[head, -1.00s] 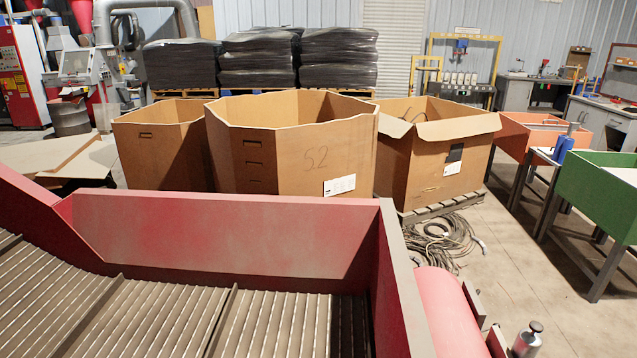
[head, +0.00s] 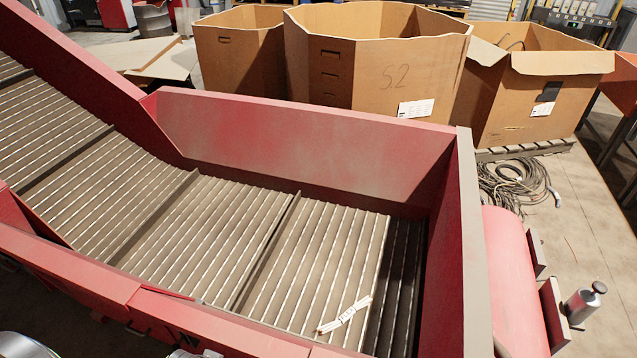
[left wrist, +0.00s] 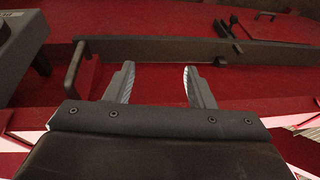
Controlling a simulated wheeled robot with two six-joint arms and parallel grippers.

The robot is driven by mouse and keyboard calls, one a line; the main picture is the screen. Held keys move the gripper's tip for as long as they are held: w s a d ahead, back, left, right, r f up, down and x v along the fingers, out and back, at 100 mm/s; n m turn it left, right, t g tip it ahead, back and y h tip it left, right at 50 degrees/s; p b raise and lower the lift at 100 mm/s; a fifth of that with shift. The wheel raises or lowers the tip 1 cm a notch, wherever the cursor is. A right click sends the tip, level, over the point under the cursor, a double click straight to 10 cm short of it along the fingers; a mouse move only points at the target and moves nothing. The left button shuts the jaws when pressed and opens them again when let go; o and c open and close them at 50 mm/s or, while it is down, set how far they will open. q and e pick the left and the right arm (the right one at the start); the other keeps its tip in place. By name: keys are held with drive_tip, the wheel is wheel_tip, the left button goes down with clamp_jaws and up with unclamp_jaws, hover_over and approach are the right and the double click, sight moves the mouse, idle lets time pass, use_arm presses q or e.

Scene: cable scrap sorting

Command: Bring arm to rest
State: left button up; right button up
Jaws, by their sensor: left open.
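My left gripper (left wrist: 158,75) shows in the left wrist view. Its two grey fingers stand well apart with nothing between them. They point toward a red metal panel (left wrist: 165,100) with dark bars and handles, and I cannot tell how far away it is. In the head view, pale rounded parts at the bottom left edge may be my own arm; no gripper can be made out there. My right gripper is in neither view.
A red-walled conveyor (head: 300,133) with a ribbed belt fills the head view's front. A small white strip-like piece (head: 345,314) lies on the belt. Behind stand large cardboard boxes (head: 385,75). Coiled cable (head: 512,183) lies on the floor at right, near a red roller (head: 515,270).

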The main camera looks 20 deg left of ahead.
use_arm(q)
drive_tip(key=s+f+g+b, duration=0.15)
drive_tip(key=s+f, duration=0.35)
drive_tip(key=f, duration=1.1)
drive_tip(key=s+f+b, duration=0.3)
drive_tip(key=s+f, duration=0.1)
drive_tip(key=f, duration=1.2)
drive_tip(key=s+f+b, duration=0.1)
drive_tip(key=s+f, duration=0.5)
drive_tip(key=s, duration=0.2)
drive_tip(key=shift+d+h+b, duration=0.3)
drive_tip(key=shift+d+b, duration=0.05)
drive_tip(key=shift+f+g, duration=0.1)
drive_tip(key=shift+g, duration=0.15)
